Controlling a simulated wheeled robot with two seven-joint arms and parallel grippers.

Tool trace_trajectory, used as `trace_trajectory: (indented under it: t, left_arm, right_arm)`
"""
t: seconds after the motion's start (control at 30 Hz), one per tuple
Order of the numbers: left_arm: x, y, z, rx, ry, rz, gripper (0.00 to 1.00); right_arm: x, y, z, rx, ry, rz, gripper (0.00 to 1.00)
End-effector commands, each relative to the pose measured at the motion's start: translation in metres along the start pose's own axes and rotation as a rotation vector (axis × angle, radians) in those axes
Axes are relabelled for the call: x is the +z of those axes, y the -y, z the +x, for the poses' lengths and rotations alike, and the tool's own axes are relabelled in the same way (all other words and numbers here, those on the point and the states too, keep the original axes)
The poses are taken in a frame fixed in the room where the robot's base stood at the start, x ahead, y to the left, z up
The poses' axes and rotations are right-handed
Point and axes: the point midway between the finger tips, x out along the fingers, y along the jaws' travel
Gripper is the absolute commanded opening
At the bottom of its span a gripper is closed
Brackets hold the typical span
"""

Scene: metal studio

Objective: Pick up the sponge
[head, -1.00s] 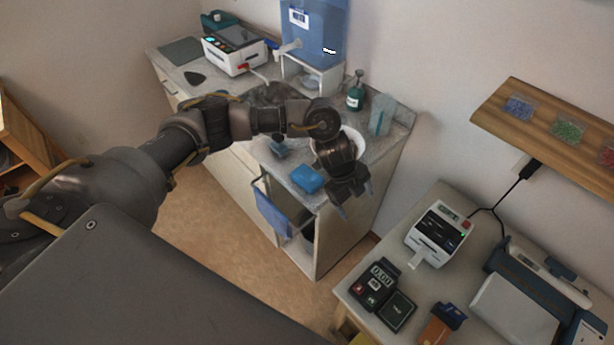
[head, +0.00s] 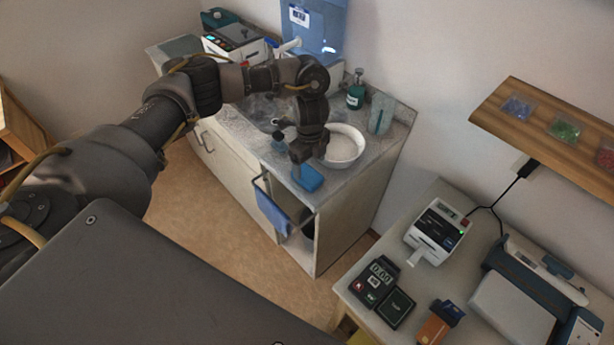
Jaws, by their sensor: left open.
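A blue sponge (head: 309,180) lies on the grey counter (head: 345,196) near its front edge. My left gripper (head: 298,172) points down at the sponge's left part, and its jaws hide part of it. The left gripper is open. From this view I cannot tell whether the jaws touch the sponge or hang just above it. My right gripper is not in view.
A white bowl (head: 346,148) stands right behind the gripper. A green bottle (head: 356,95) and a clear cup (head: 381,114) stand at the back. A blue cloth (head: 272,211) hangs at the cabinet front.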

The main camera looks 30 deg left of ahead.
Motion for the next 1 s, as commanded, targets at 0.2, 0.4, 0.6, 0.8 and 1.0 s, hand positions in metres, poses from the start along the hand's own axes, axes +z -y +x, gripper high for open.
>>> trace_trajectory:
  t: [0.2,0.4,0.6,0.8,1.0]
  left_arm:
    - [0.0,0.0,0.005,0.0,0.0,0.0,0.8]
    - [0.0,-0.004,0.028,0.005,0.0,-0.002,0.8]
    - [0.0,-0.004,0.052,0.001,0.0,-0.001,0.8]
    - [0.0,-0.003,0.056,-0.001,0.0,0.002,0.8]
    - [0.0,-0.003,0.056,-0.001,0.0,0.001,0.63]
  right_arm:
    - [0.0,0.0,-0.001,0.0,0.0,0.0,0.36]
    - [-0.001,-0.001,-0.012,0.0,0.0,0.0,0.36]
    - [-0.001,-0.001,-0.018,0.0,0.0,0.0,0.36]
    - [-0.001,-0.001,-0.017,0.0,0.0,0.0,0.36]
    - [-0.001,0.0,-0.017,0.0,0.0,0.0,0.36]
